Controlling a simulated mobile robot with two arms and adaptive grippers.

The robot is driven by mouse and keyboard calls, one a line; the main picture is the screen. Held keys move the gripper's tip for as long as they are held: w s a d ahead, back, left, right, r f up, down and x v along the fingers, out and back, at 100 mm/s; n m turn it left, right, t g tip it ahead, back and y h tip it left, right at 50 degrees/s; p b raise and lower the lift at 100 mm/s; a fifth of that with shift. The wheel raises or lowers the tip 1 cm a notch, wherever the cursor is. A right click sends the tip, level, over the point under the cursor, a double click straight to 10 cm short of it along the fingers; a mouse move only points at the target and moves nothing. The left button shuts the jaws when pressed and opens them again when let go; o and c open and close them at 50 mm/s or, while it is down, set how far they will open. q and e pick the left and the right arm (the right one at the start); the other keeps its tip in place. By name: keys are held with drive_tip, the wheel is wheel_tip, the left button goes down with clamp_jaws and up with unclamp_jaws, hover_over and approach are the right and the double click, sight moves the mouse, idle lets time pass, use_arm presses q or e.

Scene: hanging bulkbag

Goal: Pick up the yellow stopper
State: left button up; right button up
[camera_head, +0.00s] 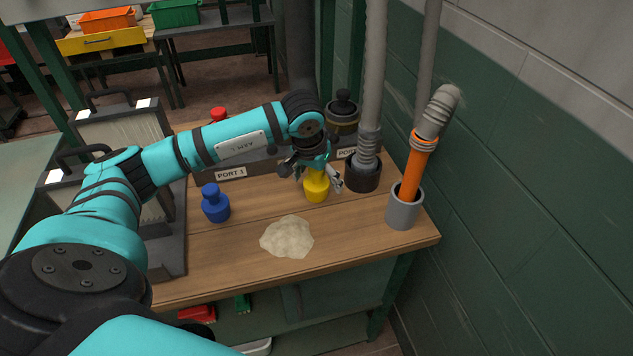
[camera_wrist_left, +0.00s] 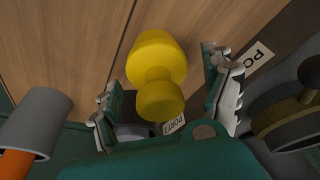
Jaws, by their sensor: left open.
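The yellow stopper (camera_head: 317,188) stands upright on the wooden table, in front of the port labels. In the left wrist view the yellow stopper (camera_wrist_left: 157,72) lies between the fingers, its narrower knob toward the palm. My left gripper (camera_head: 312,180) comes down over it from above and behind. In the left wrist view my left gripper (camera_wrist_left: 163,98) is open, with one finger on each side of the stopper and visible gaps. The arm hides part of the stopper's top in the head view. My right gripper is not in view.
A blue stopper (camera_head: 215,203) stands to the left and a red one (camera_head: 218,114) behind. A powder pile (camera_head: 287,236) lies in front. A grey hose in a dark port (camera_head: 362,176) and a grey cup (camera_head: 404,209) with an orange tube stand close right, before the green wall.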

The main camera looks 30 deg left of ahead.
use_arm(q)
drive_tip(key=shift+w+f, duration=0.2)
drive_tip(key=shift+f, duration=0.45)
drive_tip(key=c, duration=1.2)
drive_tip(key=shift+c, duration=0.2)
drive_tip(key=shift+r, duration=0.1)
